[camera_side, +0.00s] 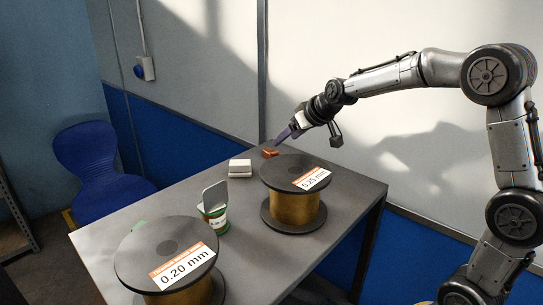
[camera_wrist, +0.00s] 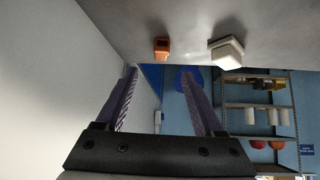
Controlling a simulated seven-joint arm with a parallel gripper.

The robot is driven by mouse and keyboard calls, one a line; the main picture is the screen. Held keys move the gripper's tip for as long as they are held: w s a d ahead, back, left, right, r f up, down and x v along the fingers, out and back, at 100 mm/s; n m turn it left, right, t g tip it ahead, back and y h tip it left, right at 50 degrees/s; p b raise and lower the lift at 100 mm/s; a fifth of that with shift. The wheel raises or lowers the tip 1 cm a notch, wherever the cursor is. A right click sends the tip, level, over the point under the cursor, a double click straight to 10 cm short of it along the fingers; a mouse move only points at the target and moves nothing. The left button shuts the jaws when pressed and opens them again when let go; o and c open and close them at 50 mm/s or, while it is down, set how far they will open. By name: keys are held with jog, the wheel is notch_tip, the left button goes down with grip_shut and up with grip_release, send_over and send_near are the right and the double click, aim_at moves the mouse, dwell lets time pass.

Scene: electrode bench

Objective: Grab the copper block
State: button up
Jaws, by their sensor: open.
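The copper block (camera_side: 270,152) is a small orange-brown block near the far edge of the grey table (camera_side: 157,207). In the wrist view the copper block (camera_wrist: 162,48) shows at the top, just beyond the fingertips and roughly in line with the gap between them. My gripper (camera_side: 286,136) is above and slightly right of the block in the side view. In the wrist view my gripper (camera_wrist: 159,73) has its two purple fingers spread apart with nothing between them. The fingers look apart from the block.
A white block (camera_side: 240,168) lies left of the copper block. A wire spool marked 0.25 mm (camera_side: 294,208) stands close in front. The wall (camera_side: 375,65) rises behind the table.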

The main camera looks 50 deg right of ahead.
aim_at(274, 152)
jog(key=x, duration=0.3)
jog(key=shift+w+f, duration=0.25)
jog(key=x, duration=0.4)
jog(key=shift+s+a+f, duration=0.1)
jog(key=shift+f, duration=0.3)
jog(key=shift+w+f, duration=0.35)
jog(key=shift+w, duration=0.1)
grip_shut()
jog(key=shift+r, duration=0.15)
